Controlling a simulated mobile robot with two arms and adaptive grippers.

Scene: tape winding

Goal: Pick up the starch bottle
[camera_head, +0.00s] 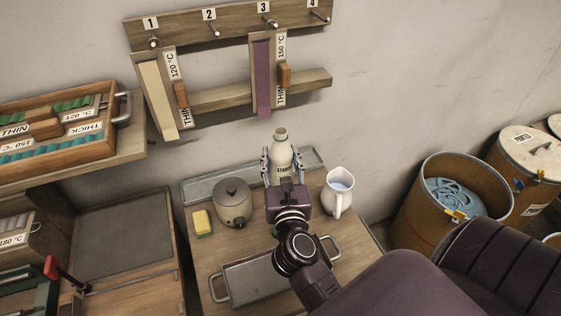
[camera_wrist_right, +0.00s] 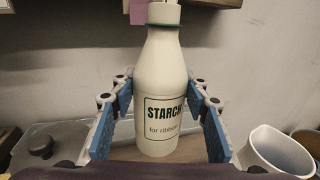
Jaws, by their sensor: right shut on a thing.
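The starch bottle (camera_head: 280,148) is cream-white and upright, with a narrow neck and its label facing me, at the back of the small wooden table. In the right wrist view the bottle (camera_wrist_right: 165,75) fills the middle, and its label reads "STARCH for ribbon". My right gripper (camera_head: 281,160) is shut on the bottle, its blue-padded fingers on either side of the body; the fingers also show in the right wrist view (camera_wrist_right: 162,92). I cannot tell whether the bottle's base touches the surface below. My left gripper is not in view.
A white jug (camera_head: 338,190) stands close to the right of the gripper. A lidded pot (camera_head: 232,203) and yellow sponge (camera_head: 202,222) are to the left. A handled tray (camera_head: 240,284) lies in front. Numbered pegs with hanging boards (camera_head: 265,85) are on the wall above.

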